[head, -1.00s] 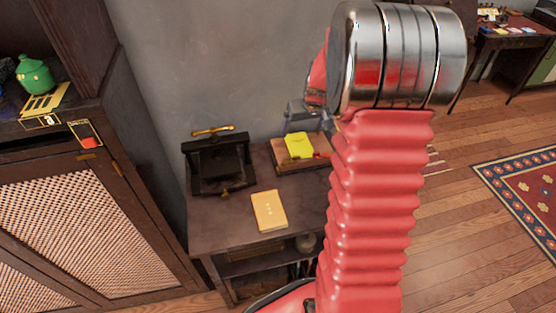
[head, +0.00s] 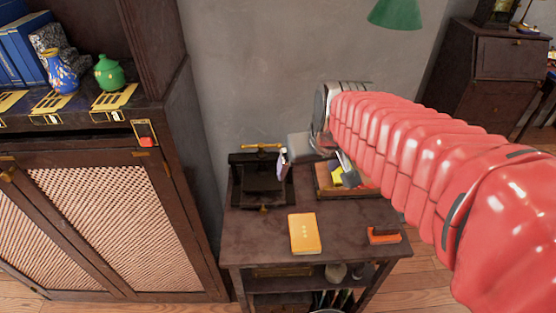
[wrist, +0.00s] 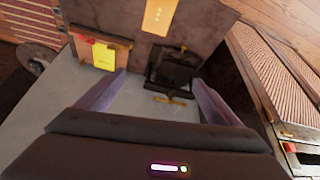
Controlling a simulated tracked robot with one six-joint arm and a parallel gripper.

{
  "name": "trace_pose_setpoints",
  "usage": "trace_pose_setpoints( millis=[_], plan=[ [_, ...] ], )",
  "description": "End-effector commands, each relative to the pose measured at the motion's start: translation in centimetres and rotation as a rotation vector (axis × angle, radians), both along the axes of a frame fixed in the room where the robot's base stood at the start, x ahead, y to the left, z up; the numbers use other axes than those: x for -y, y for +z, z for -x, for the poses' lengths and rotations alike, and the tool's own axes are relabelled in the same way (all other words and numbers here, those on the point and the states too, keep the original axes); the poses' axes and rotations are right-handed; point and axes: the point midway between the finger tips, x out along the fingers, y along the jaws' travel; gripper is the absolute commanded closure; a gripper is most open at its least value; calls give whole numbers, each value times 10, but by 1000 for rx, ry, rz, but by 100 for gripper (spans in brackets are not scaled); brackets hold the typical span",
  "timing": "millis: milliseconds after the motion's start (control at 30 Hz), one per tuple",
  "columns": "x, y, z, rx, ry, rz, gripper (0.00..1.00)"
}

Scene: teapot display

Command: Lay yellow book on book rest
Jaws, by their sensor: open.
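The yellow book (head: 305,233) lies flat near the front of the small dark table; its cover shows at the top of the wrist view (wrist: 158,15). A black stand with a brass bar (head: 262,182), which looks like the book rest, stands at the table's back left. It shows just right of centre in the wrist view (wrist: 174,70), with nothing seen lying on it. My gripper (head: 315,168) is open and empty above the back of the table, between the stand and a wooden tray. Its two fingers are spread apart in the wrist view (wrist: 160,77).
The wooden tray (head: 328,190) at the back right holds a yellow item (wrist: 103,56), partly hidden by my gripper. An orange and dark object (head: 383,235) lies at the table's right front. A cabinet (head: 100,215) with a green pot (head: 109,73) stands left. A wall (head: 290,60) is behind.

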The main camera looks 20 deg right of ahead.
Motion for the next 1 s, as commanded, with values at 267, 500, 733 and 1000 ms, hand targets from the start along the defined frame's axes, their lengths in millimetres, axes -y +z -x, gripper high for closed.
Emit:
trace_pose_setpoints(
  millis=[267,500,733,1000],
  plan=[
    [-37,11,60,25,43,4,13],
    [-56,9,103,37,68,5,13],
    [-59,7,113,38,70,5,13],
    [-58,7,112,38,70,5,13]
  ],
)
